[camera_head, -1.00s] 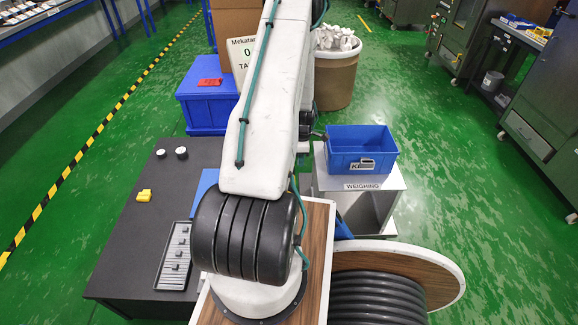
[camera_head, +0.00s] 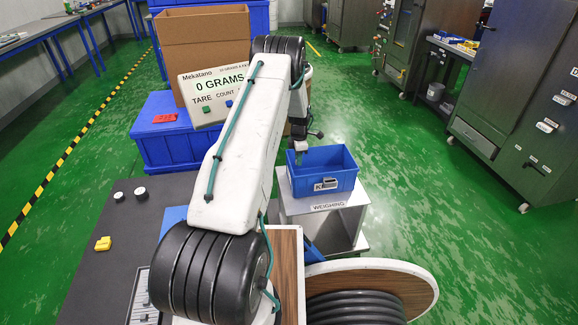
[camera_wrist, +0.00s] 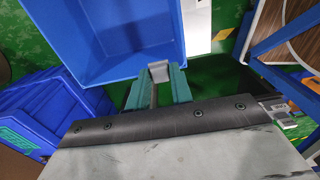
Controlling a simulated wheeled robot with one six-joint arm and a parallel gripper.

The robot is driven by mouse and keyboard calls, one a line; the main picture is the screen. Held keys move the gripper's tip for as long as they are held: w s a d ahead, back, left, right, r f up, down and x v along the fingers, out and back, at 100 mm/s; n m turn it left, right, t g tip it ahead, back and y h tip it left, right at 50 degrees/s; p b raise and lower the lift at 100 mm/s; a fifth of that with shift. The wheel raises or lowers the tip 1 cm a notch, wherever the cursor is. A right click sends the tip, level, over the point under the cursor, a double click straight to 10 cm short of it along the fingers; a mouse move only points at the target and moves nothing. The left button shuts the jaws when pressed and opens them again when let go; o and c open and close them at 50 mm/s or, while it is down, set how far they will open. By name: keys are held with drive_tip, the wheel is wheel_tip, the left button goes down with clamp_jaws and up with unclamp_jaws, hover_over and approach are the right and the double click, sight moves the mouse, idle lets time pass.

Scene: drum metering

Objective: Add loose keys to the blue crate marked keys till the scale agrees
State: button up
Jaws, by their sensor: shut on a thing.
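The blue crate (camera_head: 322,182) with a label starting with K sits on the stand marked WEIGHING (camera_head: 327,206). Its inside looks empty in the wrist view (camera_wrist: 110,45). My gripper (camera_head: 301,150) is at the crate's far left edge in the head view. In the wrist view my gripper's green fingers (camera_wrist: 157,78) are shut on a small grey piece, apparently a key (camera_wrist: 158,70), right by the crate's near rim. I cannot tell whether it touches the rim. The scale display (camera_head: 222,88) reads 0 GRAMS, with TARE and COUNT buttons below.
A grey tray (camera_head: 142,300) is partly hidden behind my arm at the lower left; a yellow piece (camera_head: 103,243) and two white-topped knobs (camera_head: 141,193) are on the dark table (camera_head: 90,270). A blue box (camera_head: 172,140) with a red item and a cardboard box (camera_head: 205,40) stand behind.

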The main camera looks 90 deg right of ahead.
drive_tip(key=s+d, duration=0.7)
drive_tip(key=shift+d+r, duration=0.3)
drive_tip(key=shift+r, duration=0.1)
drive_tip(key=shift+f, duration=0.1)
drive_tip(key=shift+f, duration=6.55)
